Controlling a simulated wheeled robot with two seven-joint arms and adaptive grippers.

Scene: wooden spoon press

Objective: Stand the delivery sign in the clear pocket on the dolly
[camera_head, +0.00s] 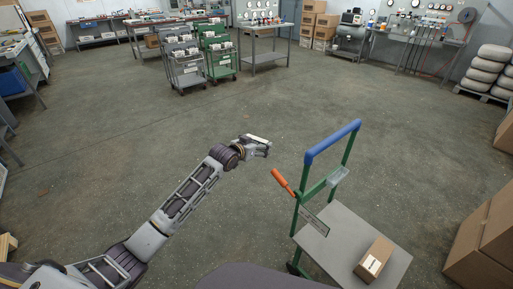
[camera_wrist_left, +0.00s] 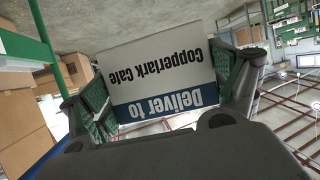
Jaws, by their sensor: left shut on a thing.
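The delivery sign (camera_wrist_left: 160,80) fills the middle of the left wrist view. The dolly (camera_head: 332,240) has a grey platform, green posts and a blue handle. A clear pocket (camera_head: 338,175) appears to hang below the handle.
A cardboard box (camera_head: 374,260) lies on the dolly platform. An orange-handled tool (camera_head: 283,181) sticks out from the dolly's left post, towards my gripper. Large cartons (camera_head: 485,240) stand at the right. The floor (camera_head: 180,125) beyond and left is clear, up to carts (camera_head: 188,65) at the back.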

